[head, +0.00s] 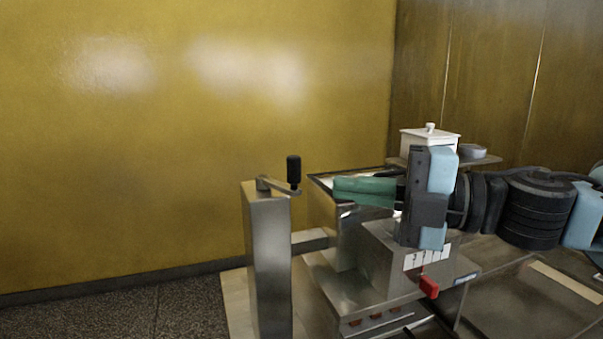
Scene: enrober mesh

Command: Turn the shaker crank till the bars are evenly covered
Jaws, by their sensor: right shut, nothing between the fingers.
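The crank has a black upright handle (293,170) on a short metal arm (272,186). It sits on top of a steel post (268,235) left of centre. My right gripper (335,190) comes in from the right with its teal fingers shut and empty. The fingertips point left at the handle, with a gap between, and do not touch it in this view. Small reddish-brown pieces (377,317) show low on the steel machine (338,282); I cannot tell if they are the bars or how covered they are. My left gripper is out of view.
A dark-rimmed tray or hopper (322,181) lies behind my right gripper, partly hidden by it. A red lever or knob (429,286) sticks out at the machine's front. A white lidded box (418,140) and a grey dish (472,151) stand behind. The space left of the post is clear.

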